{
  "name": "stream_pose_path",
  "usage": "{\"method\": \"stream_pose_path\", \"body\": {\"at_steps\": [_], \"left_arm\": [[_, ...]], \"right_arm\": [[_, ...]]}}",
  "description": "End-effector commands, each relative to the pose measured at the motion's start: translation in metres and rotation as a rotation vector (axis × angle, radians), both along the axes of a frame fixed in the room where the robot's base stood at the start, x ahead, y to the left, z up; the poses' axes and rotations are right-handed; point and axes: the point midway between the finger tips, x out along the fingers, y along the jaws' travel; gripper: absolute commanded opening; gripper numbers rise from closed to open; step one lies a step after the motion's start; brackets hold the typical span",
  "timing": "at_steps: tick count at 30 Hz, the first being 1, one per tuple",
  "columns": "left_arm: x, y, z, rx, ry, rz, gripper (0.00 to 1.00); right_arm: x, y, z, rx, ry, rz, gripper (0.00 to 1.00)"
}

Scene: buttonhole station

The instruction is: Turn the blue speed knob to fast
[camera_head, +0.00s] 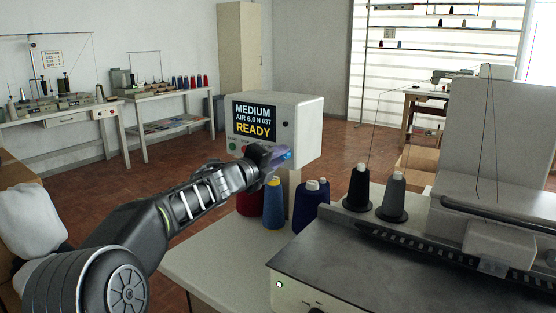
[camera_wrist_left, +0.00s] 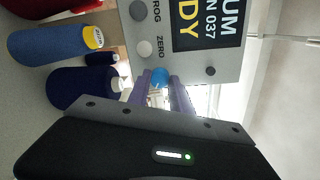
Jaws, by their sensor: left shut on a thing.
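The white control box (camera_head: 303,110) stands behind the table with a dark display (camera_head: 254,120) reading "MEDIUM", "AIR 6.0 N 037" and "READY". The blue speed knob (camera_head: 288,155) is at the lower right of its front face. It also shows in the left wrist view (camera_wrist_left: 160,76), beside a button marked "ZERO". My left gripper (camera_head: 279,156) is shut on the knob, with one finger on each side of it in the wrist view (camera_wrist_left: 160,88). The gripper hides part of the box's lower front. My right gripper is not in view.
Blue (camera_head: 273,204), red and navy thread cones stand on the table just below my left gripper. Dark and grey cones (camera_head: 395,197) stand on the machine (camera_head: 390,250) to the right. Side tables with thread stand at the back left.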

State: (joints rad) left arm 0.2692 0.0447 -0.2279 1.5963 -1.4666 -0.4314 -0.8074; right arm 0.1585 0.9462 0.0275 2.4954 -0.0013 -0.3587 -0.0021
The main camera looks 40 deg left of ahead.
Motion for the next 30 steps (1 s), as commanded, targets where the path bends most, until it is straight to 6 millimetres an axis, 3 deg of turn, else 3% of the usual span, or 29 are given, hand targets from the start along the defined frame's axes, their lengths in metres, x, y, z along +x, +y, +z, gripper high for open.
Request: {"method": "stream_pose_path", "body": {"at_steps": [8, 9, 12, 23, 30], "left_arm": [[0.000, 0.000, -0.002, 0.002, 0.005, -0.001, 0.00], [0.000, 0.000, -0.002, 0.002, 0.005, -0.001, 0.27], [0.000, 0.000, -0.002, 0.002, 0.004, -0.001, 0.35], [-0.005, 0.000, 0.000, 0.001, 0.001, 0.000, 0.35], [-0.039, -0.001, 0.002, 0.001, 0.000, 0.002, 0.35]], "right_arm": [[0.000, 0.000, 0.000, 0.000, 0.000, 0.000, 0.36], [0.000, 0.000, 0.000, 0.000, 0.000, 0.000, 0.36], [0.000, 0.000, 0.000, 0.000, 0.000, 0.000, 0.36], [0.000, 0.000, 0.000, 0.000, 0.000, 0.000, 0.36], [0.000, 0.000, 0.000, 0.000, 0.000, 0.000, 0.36]]}}
